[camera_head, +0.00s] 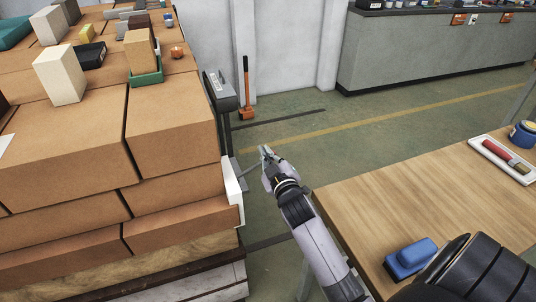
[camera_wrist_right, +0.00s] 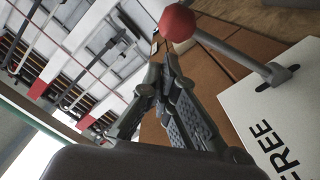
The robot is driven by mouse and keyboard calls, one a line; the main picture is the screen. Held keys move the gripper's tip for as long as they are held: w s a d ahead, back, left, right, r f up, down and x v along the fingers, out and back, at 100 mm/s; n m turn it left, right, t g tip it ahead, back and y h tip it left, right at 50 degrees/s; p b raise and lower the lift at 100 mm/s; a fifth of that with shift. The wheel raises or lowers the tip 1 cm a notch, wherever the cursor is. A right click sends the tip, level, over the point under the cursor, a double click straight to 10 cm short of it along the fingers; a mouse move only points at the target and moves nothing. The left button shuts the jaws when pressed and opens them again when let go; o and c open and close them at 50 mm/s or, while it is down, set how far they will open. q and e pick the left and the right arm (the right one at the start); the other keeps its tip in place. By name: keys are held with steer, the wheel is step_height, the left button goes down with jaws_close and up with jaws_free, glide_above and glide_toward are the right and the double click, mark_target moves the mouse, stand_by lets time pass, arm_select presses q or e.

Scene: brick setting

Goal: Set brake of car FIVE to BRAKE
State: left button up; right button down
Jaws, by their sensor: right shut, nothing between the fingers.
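The car is a load of large brown bricks (camera_head: 70,140) on a wooden deck at the left of the head view. A white plate (camera_head: 232,190) shows edge-on at its right side. In the right wrist view the white plate (camera_wrist_right: 275,110) reads FREE, and a grey brake lever (camera_wrist_right: 232,52) with a red ball knob (camera_wrist_right: 177,22) comes out of its slot. My right gripper (camera_head: 267,156) is shut and empty, just right of the plate. In the wrist view its fingertips (camera_wrist_right: 160,52) are close to the knob; I cannot tell whether they touch. My left gripper is out of view. No car number is readable.
A wooden table (camera_head: 400,195) at the right bears a blue block (camera_head: 410,257) and a white tray (camera_head: 497,167). A dark box on a post (camera_head: 221,92) and an orange-headed mallet (camera_head: 246,95) stand behind the plate.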

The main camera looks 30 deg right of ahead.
steer(key=shift+d+f, duration=0.1)
steer(key=shift+f, duration=0.15)
steer(key=d+f+m, duration=0.3)
steer(key=f+m, duration=0.2)
steer(key=f, duration=0.1)
steer(key=shift+s+d+m, duration=0.3)
steer(key=shift+s, duration=0.1)
stand_by(0.8)
stand_by(0.4)
